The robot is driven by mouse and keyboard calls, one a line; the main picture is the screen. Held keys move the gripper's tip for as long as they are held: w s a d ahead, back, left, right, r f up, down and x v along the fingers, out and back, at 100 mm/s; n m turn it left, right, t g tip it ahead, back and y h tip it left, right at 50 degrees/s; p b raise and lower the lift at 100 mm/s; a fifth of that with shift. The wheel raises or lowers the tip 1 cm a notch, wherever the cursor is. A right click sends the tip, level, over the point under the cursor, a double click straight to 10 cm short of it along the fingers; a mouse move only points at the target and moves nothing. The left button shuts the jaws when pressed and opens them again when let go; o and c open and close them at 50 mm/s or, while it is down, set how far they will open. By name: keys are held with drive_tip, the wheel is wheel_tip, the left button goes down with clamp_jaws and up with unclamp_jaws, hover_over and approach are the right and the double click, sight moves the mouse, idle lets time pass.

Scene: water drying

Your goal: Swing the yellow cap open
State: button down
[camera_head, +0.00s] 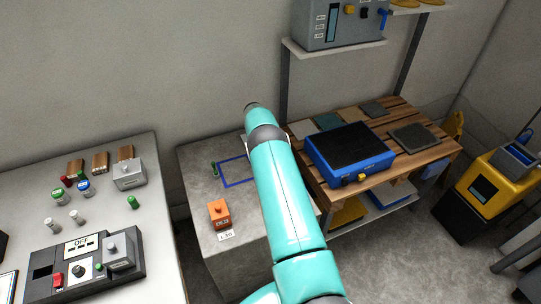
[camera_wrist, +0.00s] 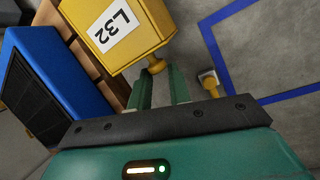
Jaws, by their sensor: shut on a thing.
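In the wrist view the yellow cap (camera_wrist: 150,45) is a boxy yellow block with a white L32 label and a small yellow knob (camera_wrist: 156,67) on its near side. My gripper (camera_wrist: 160,72) has its two green fingers at this knob, one on each side, and is shut on it. How the cap is hinged does not show. In the head view my arm covers the cap and the gripper.
A blue box with a black top (camera_head: 350,152) stands on a wooden pallet table, right of my arm. An orange block (camera_head: 219,213) and a blue outline (camera_head: 236,172) are on the grey block at left. A control panel (camera_head: 85,262) lies further left.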

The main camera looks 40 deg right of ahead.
drive_tip(key=shift+w+a+f, duration=0.25)
drive_tip(key=shift+f, duration=0.25)
drive_tip(key=shift+w+a+f, duration=0.2)
drive_tip(key=shift+a+f, duration=0.05)
drive_tip(key=shift+f, duration=0.5)
drive_tip(key=c, duration=1.4)
unclamp_jaws()
drive_tip(key=shift+a, duration=0.1)
drive_tip(key=shift+o, duration=0.4)
drive_tip(key=shift+d+r, duration=0.15)
drive_tip(key=shift+d, duration=0.15)
drive_tip(key=shift+d+r, duration=0.1)
drive_tip(key=shift+r, duration=0.05)
drive_tip(key=v, duration=0.7)
drive_tip(key=shift+w, duration=0.15)
